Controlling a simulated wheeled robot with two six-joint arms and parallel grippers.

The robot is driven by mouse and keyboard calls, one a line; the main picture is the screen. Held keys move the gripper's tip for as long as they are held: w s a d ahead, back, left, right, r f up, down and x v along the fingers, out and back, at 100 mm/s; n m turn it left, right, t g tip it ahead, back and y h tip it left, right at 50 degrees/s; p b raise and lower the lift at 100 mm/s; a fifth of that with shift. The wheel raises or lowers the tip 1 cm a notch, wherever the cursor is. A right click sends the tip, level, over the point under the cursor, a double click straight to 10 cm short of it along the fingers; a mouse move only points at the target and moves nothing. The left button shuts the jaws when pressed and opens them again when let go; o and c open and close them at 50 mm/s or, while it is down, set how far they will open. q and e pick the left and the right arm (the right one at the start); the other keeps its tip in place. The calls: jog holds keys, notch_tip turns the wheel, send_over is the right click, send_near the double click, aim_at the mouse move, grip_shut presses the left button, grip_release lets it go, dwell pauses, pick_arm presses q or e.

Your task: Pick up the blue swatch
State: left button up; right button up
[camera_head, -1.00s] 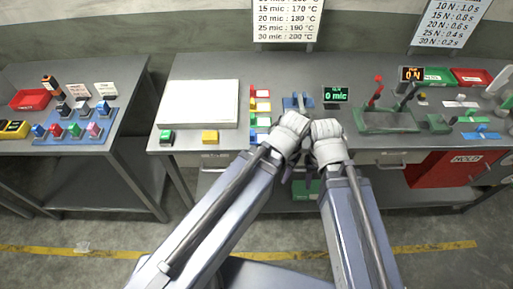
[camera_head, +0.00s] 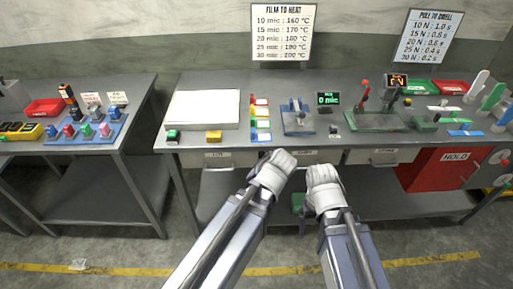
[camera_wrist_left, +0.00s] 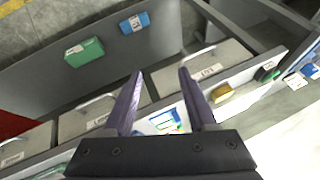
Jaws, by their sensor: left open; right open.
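The blue swatch (camera_head: 261,137) lies at the front end of a column of coloured swatches near the bench's front edge, in the head view. My left gripper (camera_wrist_left: 160,75) is open in the left wrist view, with nothing between its two fingers. In the head view its white wrist is just in front of the bench edge, below and right of the blue swatch. My right gripper (camera_head: 324,178) is beside it on the right, also in front of the bench; its fingers are mostly hidden behind its white wrist. Small coloured pieces show low between the left fingers, too small to identify.
A blue fixture (camera_head: 297,118) and a lit display (camera_head: 328,99) stand right of the swatches. A white board (camera_head: 203,108) lies to the left. A green press (camera_head: 375,121) and red bin (camera_head: 442,168) are further right. Drawers (camera_head: 384,157) line the bench front.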

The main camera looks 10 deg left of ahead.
pick_arm(q)
jog(key=w+a+f+n+t+y+b, duration=0.25)
jog(key=w+a+t+b, duration=0.4)
jog(key=w+b, duration=0.35)
jog(key=t+h+b, duration=0.2)
jog(key=t+b, duration=0.4)
jog(key=b, duration=0.2)
send_near(253, 133)
jog(key=a+x, duration=0.1)
jog(key=x, duration=0.3)
jog(key=shift+x, duration=1.25)
jog(key=shift+d+x, duration=0.2)
jog(key=shift+x, duration=1.1)
jog(key=shift+d+x, duration=0.2)
jog(key=shift+x, duration=1.05)
jog(key=shift+w, duration=0.1)
pick_arm(e)
notch_tip(253, 133, down, 21)
jog(key=shift+r, duration=0.15)
pick_arm(q)
jog(key=shift+c, duration=0.2)
grip_shut()
